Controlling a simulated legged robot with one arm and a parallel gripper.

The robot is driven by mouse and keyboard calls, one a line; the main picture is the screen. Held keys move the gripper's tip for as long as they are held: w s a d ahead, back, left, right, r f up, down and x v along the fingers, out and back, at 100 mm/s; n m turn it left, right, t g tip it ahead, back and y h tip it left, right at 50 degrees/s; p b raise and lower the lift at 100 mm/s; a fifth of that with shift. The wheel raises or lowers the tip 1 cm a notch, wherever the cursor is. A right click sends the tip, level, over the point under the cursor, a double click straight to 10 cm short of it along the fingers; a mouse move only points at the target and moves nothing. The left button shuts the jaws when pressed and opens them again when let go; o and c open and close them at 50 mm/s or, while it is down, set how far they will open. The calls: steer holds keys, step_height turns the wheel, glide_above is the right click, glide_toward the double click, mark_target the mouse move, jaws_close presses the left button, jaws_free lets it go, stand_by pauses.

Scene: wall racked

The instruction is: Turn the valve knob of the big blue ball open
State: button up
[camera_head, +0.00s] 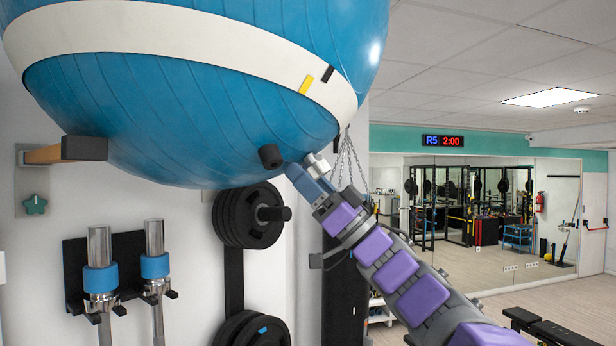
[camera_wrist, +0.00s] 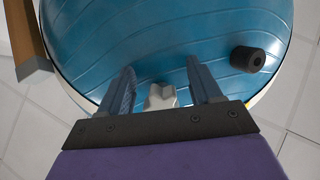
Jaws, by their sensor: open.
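The big blue ball (camera_head: 170,110) with a white band fills the upper left of the head view; it also fills the wrist view (camera_wrist: 165,35). A pale lobed knob (camera_wrist: 160,97) shows between my fingers in the wrist view, its lower part hidden by the gripper's edge. A pale piece (camera_head: 317,162) by my gripper in the head view looks like the same knob. A black cylinder (camera_wrist: 248,59) sticks out of the ball to the right of my fingers, and shows in the head view (camera_head: 269,156). My gripper (camera_wrist: 160,66) is open, fingers either side of the knob; contact cannot be told.
A yellow mark (camera_head: 306,84) and a black mark (camera_head: 328,74) sit on the band. A wooden rack arm (camera_head: 62,151) is left of the ball. Black weight plates (camera_head: 247,216) hang below it.

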steer(key=shift+w+d, duration=0.15)
steer(key=shift+d, duration=0.45)
steer(key=shift+d+r, duration=0.1)
steer(key=shift+d, duration=0.4)
steer(key=shift+c, duration=1.4)
steer(key=shift+s+a, duration=0.15)
steer(key=shift+s, duration=0.15)
steer(key=shift+c, duration=1.4)
steer(key=c, duration=0.4)
steer(key=shift+a, duration=0.1)
steer(key=shift+c, duration=0.2)
